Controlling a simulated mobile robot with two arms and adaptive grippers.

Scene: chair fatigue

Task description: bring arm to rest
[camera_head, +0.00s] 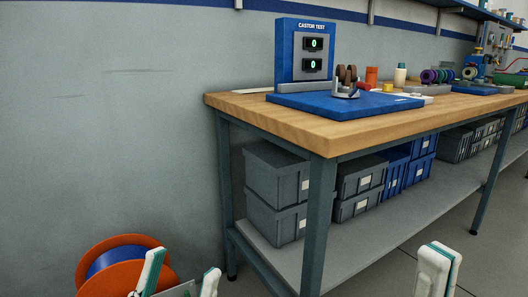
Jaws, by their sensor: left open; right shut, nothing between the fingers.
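My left gripper (183,268) shows at the bottom edge, left of the workbench, with its two white and green fingers apart and nothing visible between them. My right gripper (438,258) shows at the bottom right, in front of the bench's lower shelf, with its fingers together and empty. Both point upward in the picture. Most of both arms is out of view below the frame.
A wooden-topped workbench (390,128) fills the right side. On it stands a blue castor test stand (284,50). Grey bins (272,172) and blue bins fill the lower shelf. An orange and blue reel (112,250) is beside my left gripper. The wall at left is bare.

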